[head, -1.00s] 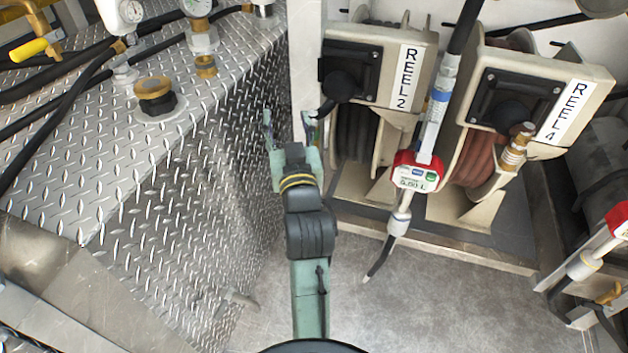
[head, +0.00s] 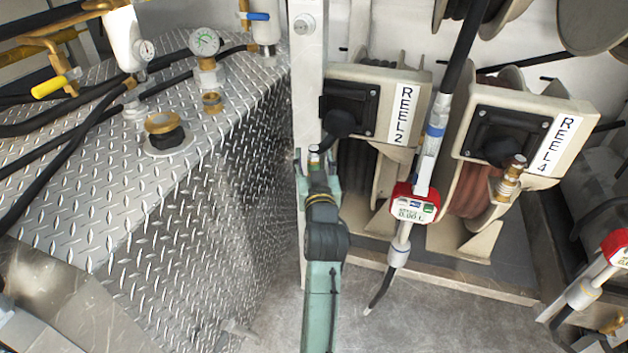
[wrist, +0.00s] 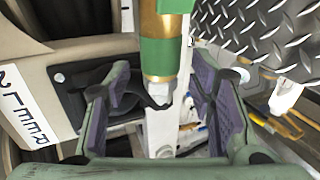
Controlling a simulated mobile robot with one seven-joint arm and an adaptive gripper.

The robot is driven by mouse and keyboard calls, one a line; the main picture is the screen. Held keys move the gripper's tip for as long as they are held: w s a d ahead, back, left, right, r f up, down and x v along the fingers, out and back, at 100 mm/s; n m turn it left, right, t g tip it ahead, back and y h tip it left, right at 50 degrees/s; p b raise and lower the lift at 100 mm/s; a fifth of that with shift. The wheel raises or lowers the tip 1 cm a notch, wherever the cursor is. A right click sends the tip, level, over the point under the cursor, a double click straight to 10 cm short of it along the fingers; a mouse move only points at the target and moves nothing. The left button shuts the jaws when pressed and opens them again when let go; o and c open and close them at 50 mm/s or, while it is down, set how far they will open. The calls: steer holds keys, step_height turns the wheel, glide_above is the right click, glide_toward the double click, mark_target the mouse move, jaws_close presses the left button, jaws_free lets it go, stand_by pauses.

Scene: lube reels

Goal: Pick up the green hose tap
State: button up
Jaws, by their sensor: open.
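The green hose tap (wrist: 160,50) shows in the wrist view as an upright brass cylinder with green bands, cut off by the top edge. My gripper (wrist: 163,85) is open. Its two purple-padded fingers stand left and right of the tap's line, with gaps on both sides. The tap's lower end is near the fingertips; I cannot tell how deep it is between them. In the head view my gripper (head: 316,168) is beside the metal post.
A pale post (head: 308,80) and the diamond-plate tank (head: 200,200) are close on the left. The REEL 2 housing (head: 375,105) is close on the right. A red-handled meter nozzle (head: 412,205) hangs farther right. The grey floor in front is clear.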

steer(key=shift+w, duration=0.65)
steer(key=shift+c, duration=0.5)
jaws_close()
steer(key=shift+r, duration=0.1)
